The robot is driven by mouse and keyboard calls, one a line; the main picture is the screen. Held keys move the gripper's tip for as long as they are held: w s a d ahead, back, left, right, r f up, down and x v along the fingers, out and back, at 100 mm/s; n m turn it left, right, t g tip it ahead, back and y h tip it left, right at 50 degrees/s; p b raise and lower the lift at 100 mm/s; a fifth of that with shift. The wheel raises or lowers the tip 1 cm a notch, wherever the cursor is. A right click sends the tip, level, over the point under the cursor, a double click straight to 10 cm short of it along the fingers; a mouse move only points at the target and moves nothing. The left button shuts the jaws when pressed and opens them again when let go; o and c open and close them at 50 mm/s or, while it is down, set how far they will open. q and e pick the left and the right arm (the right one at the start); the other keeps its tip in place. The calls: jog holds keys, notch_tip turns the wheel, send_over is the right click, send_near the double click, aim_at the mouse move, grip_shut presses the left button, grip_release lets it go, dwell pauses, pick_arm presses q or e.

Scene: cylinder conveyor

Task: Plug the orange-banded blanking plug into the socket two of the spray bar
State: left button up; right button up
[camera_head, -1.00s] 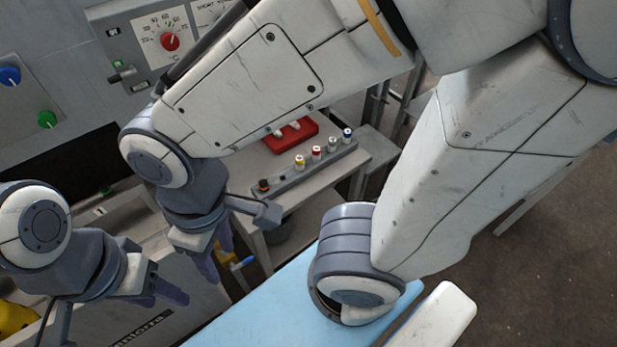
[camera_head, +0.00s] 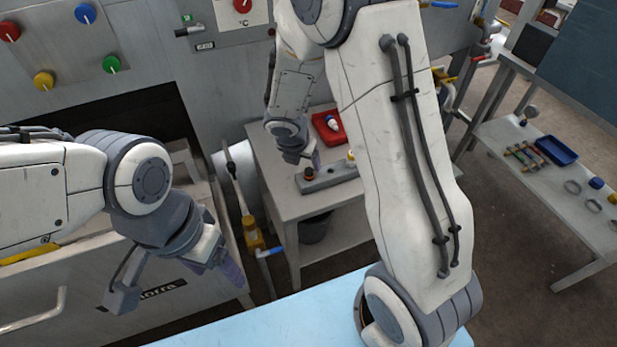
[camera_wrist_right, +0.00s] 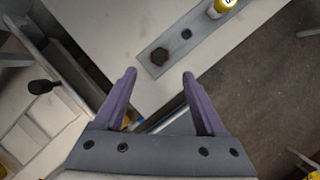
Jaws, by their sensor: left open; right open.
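The spray bar (camera_head: 340,176) is a grey bar on a small grey table, partly hidden by my right arm; it also shows in the right wrist view (camera_wrist_right: 205,47). A dark fitting with some orange (camera_head: 309,173) stands at its near-left end and shows from above as a dark hexagon (camera_wrist_right: 159,56). Beside it is a dark empty socket (camera_wrist_right: 186,34), then a yellow-banded white plug (camera_wrist_right: 219,8). I cannot tell whether the dark fitting is the orange-banded plug. My right gripper (camera_wrist_right: 160,76) is open and empty above the bar's near end. My left gripper (camera_head: 228,268) is open and empty, away from the bar.
A red tray (camera_head: 322,138) with white plugs lies behind the bar. A yellow-and-blue valve (camera_head: 256,240) stands left of the table. A grey machine with knobs fills the left. A side table (camera_head: 535,185) at right holds a blue tray (camera_head: 557,150) and small parts.

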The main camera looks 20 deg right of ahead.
aim_at(308, 171)
jog(key=b+x, duration=0.2)
jog(key=x, duration=0.6)
jog(key=shift+w, duration=0.15)
grip_shut()
